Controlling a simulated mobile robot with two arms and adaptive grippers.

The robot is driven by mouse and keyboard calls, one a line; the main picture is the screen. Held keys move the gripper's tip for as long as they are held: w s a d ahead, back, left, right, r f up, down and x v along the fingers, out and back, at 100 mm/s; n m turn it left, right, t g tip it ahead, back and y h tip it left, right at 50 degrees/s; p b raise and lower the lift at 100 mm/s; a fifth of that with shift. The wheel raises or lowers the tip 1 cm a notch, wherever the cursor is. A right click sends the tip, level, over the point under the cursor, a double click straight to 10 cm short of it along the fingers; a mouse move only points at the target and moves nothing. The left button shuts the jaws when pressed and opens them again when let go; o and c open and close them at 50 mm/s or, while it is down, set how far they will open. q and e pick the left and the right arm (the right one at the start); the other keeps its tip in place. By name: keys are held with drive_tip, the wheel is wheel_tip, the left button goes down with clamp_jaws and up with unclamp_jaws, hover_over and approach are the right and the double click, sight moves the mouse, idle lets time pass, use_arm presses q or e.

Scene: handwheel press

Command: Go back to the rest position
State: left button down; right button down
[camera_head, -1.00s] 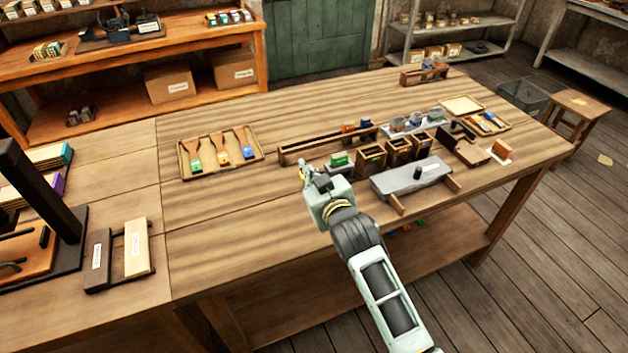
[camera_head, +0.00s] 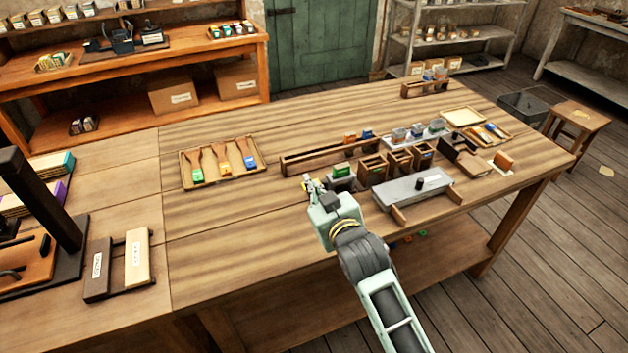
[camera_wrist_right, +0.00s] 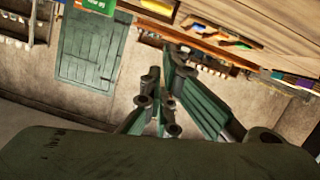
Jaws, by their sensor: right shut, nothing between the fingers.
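My right gripper (camera_head: 309,183) is above the front part of the wooden table (camera_head: 240,240), left of the small wooden boxes and the grey slab. It is shut with nothing in it. In the right wrist view its fingers (camera_wrist_right: 160,112) come together, with the room's wall and green door behind them. My left gripper is not in any view.
A tray with three brushes (camera_head: 219,178) lies to the left. Small wooden boxes (camera_head: 400,160), a grey slab (camera_head: 405,190) and a long rack (camera_head: 320,158) stand close on the right. The press (camera_head: 50,205) is at far left. The table's front middle is bare.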

drive_tip(key=s+d+f, duration=0.1)
drive_tip(key=s+f, duration=0.1)
drive_tip(key=s+d+f+m+g+h, duration=0.1)
drive_tip(key=s+f, duration=0.1)
drive_tip(key=s+d+f+g, duration=0.1)
drive_tip(key=s+d+f, duration=0.1)
drive_tip(key=shift+s+d+f, duration=0.1)
drive_tip(key=shift+s+f, duration=0.15)
drive_tip(key=shift+f, duration=0.05)
drive_tip(key=s+d+f+m+g+h, duration=0.1)
drive_tip(key=s+d+f+g, duration=0.25)
drive_tip(key=s, duration=0.65)
drive_tip(key=s+d+f+m+g+h, duration=0.1)
drive_tip(key=s+d+f+g, duration=0.2)
drive_tip(key=s, duration=0.7)
drive_tip(key=s+d+f+m+g+h, duration=0.1)
drive_tip(key=s+d+f+g, duration=0.2)
drive_tip(key=s, duration=0.7)
wheel_tip(320, 180, down, 26)
drive_tip(key=s+d+g, duration=0.1)
drive_tip(key=s, duration=0.1)
drive_tip(key=s+d+f+g, duration=0.1)
drive_tip(key=s+d+f, duration=0.2)
drive_tip(key=s+f, duration=1.2)
drive_tip(key=shift+s+f+n, duration=0.25)
drive_tip(key=shift+s+n, duration=0.15)
drive_tip(key=shift+s, duration=0.2)
